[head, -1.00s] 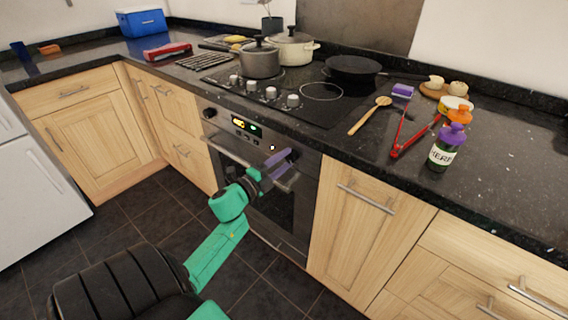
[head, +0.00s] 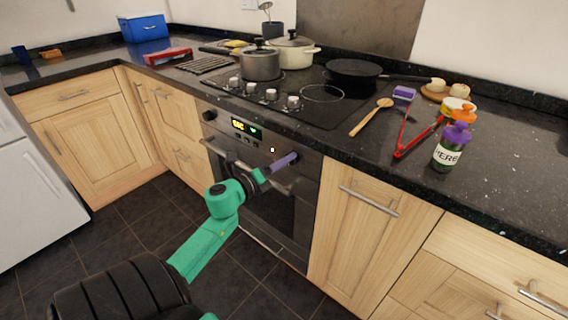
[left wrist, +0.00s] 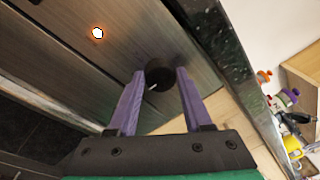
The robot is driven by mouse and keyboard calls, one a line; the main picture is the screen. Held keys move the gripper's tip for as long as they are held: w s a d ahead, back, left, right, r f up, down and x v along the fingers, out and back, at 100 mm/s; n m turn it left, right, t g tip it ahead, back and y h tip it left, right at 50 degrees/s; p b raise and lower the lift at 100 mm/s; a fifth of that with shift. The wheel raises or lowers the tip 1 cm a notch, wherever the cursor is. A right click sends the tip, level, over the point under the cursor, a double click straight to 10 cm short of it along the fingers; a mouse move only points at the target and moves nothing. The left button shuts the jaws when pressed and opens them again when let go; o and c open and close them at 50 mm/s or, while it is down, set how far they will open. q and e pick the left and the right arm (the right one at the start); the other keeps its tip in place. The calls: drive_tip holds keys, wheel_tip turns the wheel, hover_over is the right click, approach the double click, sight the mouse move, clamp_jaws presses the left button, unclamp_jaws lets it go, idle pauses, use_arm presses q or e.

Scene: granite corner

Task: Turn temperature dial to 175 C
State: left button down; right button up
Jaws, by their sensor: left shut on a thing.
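The temperature dial is a round black knob (left wrist: 159,74) with a white pointer line, on the oven's front panel. In the left wrist view it sits between the tips of my two purple fingers, and the pointer slants toward the picture's lower left. My left gripper (left wrist: 157,80) is shut on this knob. In the head view the left gripper (head: 294,157) reaches the right end of the oven panel, and its fingertips largely hide the knob. The oven display (head: 245,128) is lit, its digits too small to read surely. My right gripper is not in view.
The oven door handle (head: 222,154) runs just below the panel, close to my left gripper. Another black knob (head: 209,116) is at the panel's left end. Above are the hob knobs (head: 271,95). A wooden spoon (head: 366,121), red tongs (head: 417,140) and a herb jar (head: 447,153) lie or stand on the counter.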

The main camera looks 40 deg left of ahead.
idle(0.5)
use_arm(q)
drive_tip(key=shift+c, duration=1.6)
unclamp_jaws()
drive_tip(key=s+a, duration=0.1)
drive_tip(key=s, duration=1.3)
drive_tip(key=shift+s+a+b, duration=0.15)
drive_tip(key=shift+s+b, duration=0.1)
drive_tip(key=shift+b, duration=0.2)
